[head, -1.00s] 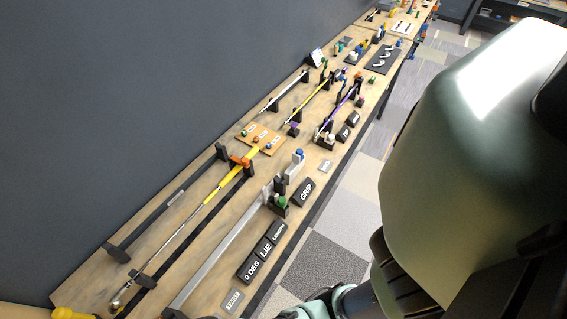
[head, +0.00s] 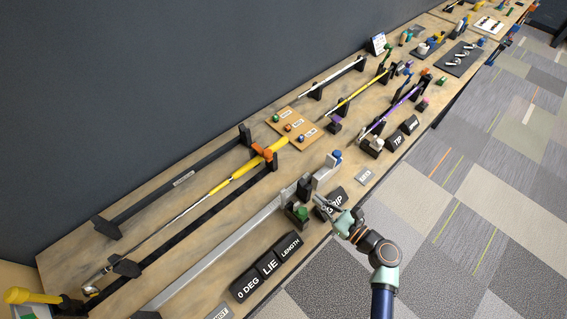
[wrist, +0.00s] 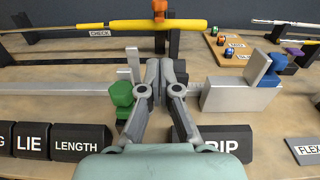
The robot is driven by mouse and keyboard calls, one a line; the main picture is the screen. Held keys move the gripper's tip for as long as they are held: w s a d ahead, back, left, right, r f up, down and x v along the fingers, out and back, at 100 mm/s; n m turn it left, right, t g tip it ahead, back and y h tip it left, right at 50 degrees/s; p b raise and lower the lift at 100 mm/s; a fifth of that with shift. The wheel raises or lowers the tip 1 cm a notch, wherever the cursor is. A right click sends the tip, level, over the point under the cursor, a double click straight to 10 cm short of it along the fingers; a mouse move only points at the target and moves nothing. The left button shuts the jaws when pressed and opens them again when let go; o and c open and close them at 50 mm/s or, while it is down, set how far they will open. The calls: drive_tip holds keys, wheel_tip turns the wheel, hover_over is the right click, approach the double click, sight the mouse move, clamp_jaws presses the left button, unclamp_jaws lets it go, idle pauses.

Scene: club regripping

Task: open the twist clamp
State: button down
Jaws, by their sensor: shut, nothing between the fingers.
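An orange clamp (head: 262,153) grips the yellow-handled club (head: 235,172) on its black stand; I take it as the twist clamp, though no label confirms this. In the wrist view the orange clamp (wrist: 160,10) is at the top centre, on the yellow handle (wrist: 140,26). My gripper (head: 319,200) is over the front edge of the bench by the GRIP block. In the wrist view my gripper (wrist: 160,65) is shut and empty, pointing toward the clamp but apart from it. Its fingers hide part of the grey rail behind them.
A green knob (wrist: 121,94) stands just left of my fingers and a blue knob (wrist: 276,64) to the right, both on the grey rail fixture. Black label blocks (head: 269,266) line the front edge. Bare wood (head: 215,235) lies between the rail and the club.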

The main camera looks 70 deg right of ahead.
sight(270, 159)
drive_tip(key=b+x, duration=0.1)
drive_tip(key=x, duration=1.8)
drive_tip(key=shift+d+b, duration=0.15)
drive_tip(key=shift+b, duration=0.2)
